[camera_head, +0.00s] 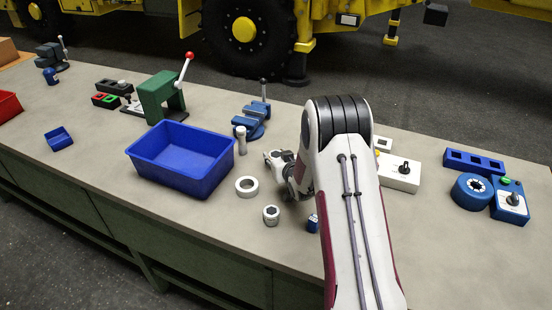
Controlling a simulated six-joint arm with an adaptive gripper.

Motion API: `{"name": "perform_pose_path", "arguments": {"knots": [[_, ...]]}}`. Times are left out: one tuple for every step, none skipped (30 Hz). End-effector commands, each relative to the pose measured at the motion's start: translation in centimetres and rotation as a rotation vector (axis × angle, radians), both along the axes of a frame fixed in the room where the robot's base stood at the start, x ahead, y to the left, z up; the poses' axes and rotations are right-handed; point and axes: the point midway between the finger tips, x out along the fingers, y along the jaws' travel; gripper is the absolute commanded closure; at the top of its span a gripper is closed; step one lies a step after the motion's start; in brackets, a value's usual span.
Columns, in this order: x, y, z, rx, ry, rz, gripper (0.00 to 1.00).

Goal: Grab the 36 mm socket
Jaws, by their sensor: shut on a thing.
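My gripper (275,161) shows just left of my arm, low over the middle of the bench. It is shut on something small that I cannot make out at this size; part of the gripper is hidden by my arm. A metallic socket (271,215) with a dark opening stands on the bench in front of the gripper, apart from it. A small blue piece (313,223) stands right of that socket, partly behind my arm. No size marking is readable, so I cannot tell which piece is the 36 mm socket.
A white ring (246,187) and a blue bin (181,160) lie left of my gripper. A grey upright cylinder (241,140) and a blue vise (252,120) stand behind. A green press (161,97) is farther left. A white switch box (398,172) and blue units (472,190) are right.

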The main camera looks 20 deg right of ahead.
Motion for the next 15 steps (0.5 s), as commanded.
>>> {"name": "perform_pose_path", "arguments": {"knots": [[0.1,0.0,0.6,-0.001,-0.003,0.0,0.92],[0.1,0.0,0.9,-0.001,-0.004,0.0,0.92],[0.1,0.0,1.3,-0.001,-0.003,0.0,0.92],[0.0,0.0,1.5,-0.001,-0.003,0.0,0.92],[0.0,0.0,1.9,-0.001,-0.003,0.0,0.92],[0.1,0.0,2.4,-0.001,-0.005,0.0,0.92],[0.1,0.0,2.8,-0.001,-0.005,0.0,0.92],[0.1,0.0,3.2,-0.001,-0.004,0.0,0.92],[0.1,0.0,3.7,-0.001,-0.004,0.0,0.92],[0.1,0.0,4.1,-0.001,-0.005,0.0,0.92],[0.1,0.0,4.5,-0.001,-0.005,0.0,0.92],[0.1,0.0,5.0,-0.001,-0.005,0.0,0.92],[0.1,0.0,5.4,-0.001,-0.005,0.0,0.92],[0.1,0.0,5.8,-0.001,-0.005,0.0,0.92],[0.1,0.0,6.3,-0.001,-0.005,0.0,0.92]]}}
